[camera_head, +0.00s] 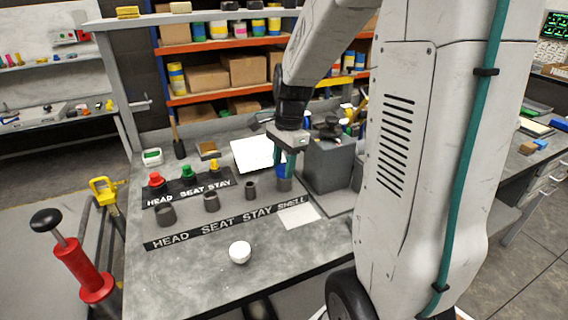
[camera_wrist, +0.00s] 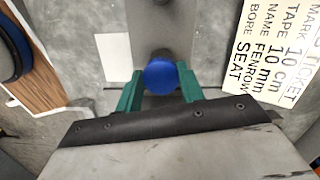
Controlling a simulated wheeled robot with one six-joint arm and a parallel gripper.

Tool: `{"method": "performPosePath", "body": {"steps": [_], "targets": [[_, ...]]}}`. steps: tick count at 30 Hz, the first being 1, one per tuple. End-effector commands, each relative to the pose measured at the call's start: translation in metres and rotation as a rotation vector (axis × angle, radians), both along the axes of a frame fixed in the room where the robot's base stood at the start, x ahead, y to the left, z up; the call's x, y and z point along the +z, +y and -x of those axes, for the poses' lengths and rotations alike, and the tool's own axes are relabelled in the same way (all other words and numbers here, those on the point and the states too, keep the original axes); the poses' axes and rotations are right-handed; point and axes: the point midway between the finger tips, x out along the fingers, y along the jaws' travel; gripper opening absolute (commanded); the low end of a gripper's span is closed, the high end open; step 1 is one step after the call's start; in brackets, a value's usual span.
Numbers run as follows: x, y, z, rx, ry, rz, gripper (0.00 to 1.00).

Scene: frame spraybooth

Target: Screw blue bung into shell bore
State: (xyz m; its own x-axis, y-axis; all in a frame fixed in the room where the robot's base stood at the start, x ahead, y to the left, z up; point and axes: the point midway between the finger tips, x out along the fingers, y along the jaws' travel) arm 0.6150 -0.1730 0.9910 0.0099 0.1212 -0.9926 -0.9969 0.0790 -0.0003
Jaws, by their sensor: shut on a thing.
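The blue bung (camera_head: 281,170) is between the green fingers of my gripper (camera_head: 287,162), which is shut on it. In the wrist view the bung's round blue top (camera_wrist: 161,74) sits between the two fingertips (camera_wrist: 160,90). Directly under it is the grey shell tube (camera_head: 284,185), near the SHELL end of the front label strip.
Grey tubes (camera_head: 211,202) stand behind the front label strip (camera_head: 190,236). Red, green (camera_head: 185,172) and yellow bungs stand on the rear strip. A grey block (camera_head: 328,166) rises close right of my gripper. A white ball-like object (camera_head: 240,252) lies in front. A printed card (camera_wrist: 275,52) lies nearby.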

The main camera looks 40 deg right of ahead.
Motion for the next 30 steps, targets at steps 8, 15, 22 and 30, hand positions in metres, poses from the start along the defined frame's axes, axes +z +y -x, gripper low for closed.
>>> {"method": "performPosePath", "body": {"steps": [8, 15, 22, 30], "targets": [[-0.0002, 0.0003, 0.0003, -0.069, 0.0, -0.001, 0.17], [-0.0005, 0.0002, -0.0005, -0.361, 0.001, 0.0, 0.17], [-0.0005, 0.0001, -0.0009, -0.398, 0.0, 0.0, 0.17], [-0.0004, 0.0, -0.0009, -0.396, 0.001, 0.0, 0.49]]}}
